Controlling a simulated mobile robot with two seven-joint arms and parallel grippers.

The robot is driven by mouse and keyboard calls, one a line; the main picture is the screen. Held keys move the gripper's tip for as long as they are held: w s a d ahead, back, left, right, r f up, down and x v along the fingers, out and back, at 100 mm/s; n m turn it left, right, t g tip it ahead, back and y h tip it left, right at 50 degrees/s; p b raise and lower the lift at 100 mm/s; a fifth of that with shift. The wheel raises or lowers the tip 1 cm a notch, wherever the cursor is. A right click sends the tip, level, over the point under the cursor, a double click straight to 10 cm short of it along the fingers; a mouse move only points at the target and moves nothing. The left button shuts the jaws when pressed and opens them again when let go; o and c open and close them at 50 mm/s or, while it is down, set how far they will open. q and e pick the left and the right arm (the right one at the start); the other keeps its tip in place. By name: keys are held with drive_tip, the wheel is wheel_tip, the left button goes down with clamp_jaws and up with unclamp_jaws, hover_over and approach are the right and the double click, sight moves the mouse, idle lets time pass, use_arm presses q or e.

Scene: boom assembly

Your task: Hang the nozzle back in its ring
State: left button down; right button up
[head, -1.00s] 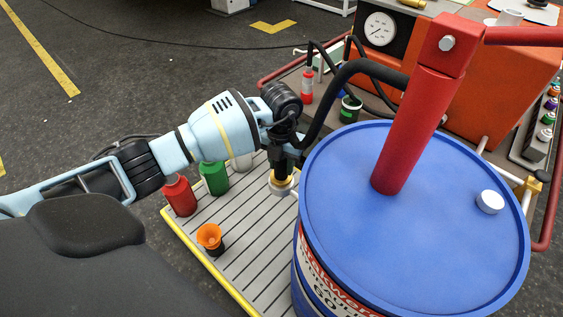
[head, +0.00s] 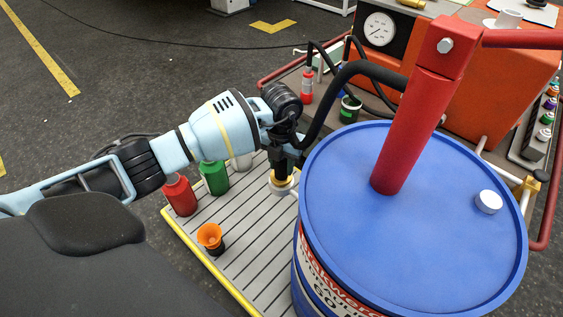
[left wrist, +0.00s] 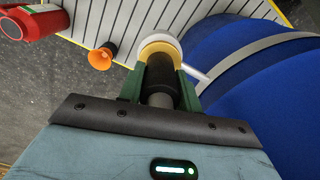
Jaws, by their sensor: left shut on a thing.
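My left gripper (head: 284,160) is shut on the black nozzle (left wrist: 160,75), whose grip shows between the green fingers in the left wrist view. The thick black hose (head: 325,100) runs from the gripper to the red pump column. The ring (head: 281,185) is pale with a yellow band and sits beside the blue drum, on a thin pale arm. It also shows in the left wrist view (left wrist: 163,42). The nozzle points down at the ring, and its lower end is at the ring's mouth. I cannot tell how deep it sits. My right gripper is not in view.
The blue drum (head: 340,210) with its red pump column (head: 415,130) stands close on the right. The front slats are mostly clear.

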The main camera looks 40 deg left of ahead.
use_arm(q)
drive_tip(key=shift+r, duration=0.1)
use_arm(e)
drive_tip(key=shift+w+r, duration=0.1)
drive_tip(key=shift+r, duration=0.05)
use_arm(q)
drive_tip(key=shift+f, duration=0.3)
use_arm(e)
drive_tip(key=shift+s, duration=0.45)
use_arm(q)
drive_tip(key=shift+f, duration=0.35)
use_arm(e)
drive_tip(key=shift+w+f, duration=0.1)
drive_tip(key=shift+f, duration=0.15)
use_arm(q)
drive_tip(key=c, duration=1.4)
unclamp_jaws()
drive_tip(key=shift+c, duration=0.2)
drive_tip(key=shift+o, duration=0.9)
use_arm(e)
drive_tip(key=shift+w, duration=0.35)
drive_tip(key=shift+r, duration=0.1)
